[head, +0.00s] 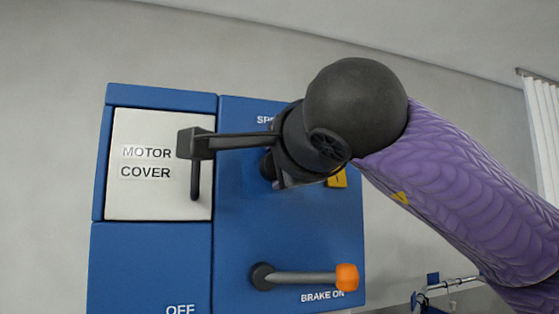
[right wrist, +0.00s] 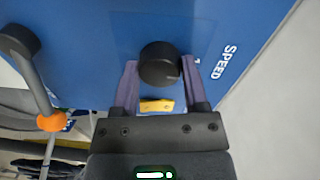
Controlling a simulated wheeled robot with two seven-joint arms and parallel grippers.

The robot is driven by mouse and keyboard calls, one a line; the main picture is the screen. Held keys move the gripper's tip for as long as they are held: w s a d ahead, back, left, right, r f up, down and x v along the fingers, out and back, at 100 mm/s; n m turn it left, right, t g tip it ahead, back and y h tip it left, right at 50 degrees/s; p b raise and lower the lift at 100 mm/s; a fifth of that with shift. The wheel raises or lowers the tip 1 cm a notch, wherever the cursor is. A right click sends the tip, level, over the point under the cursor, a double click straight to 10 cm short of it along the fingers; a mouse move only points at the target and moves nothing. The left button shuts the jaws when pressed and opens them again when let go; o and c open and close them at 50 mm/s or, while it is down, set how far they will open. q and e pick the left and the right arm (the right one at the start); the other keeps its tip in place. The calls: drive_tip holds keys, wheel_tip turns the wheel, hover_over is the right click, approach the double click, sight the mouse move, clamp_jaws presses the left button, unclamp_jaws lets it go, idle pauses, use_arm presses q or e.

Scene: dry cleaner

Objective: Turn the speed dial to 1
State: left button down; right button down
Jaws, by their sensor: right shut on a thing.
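The speed dial (right wrist: 160,65) is a round black knob on the blue panel, shown in the right wrist view under the word SPEED. My right gripper (right wrist: 160,86) is shut on it, with one purple finger on each side. In the head view my wrist hides most of the dial, and only a dark edge (head: 267,166) shows. I cannot make out where the dial points. My left gripper is not in view.
A brake lever (head: 305,278) with an orange tip lies below the dial, by the words BRAKE ON. The white MOTOR COVER door (head: 130,195) is at the left. A rail (head: 452,284) and a white curtain (head: 545,125) are at the right.

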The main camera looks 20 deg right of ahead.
drive_tip(key=shift+f, duration=0.1)
idle(0.4)
drive_tip(key=shift+c, duration=0.5)
unclamp_jaws()
drive_tip(key=shift+s, duration=0.15)
drive_tip(key=s+b, duration=0.4)
drive_tip(key=s, duration=0.5)
drive_tip(key=shift+s+r, duration=0.3)
drive_tip(key=shift+s, duration=0.05)
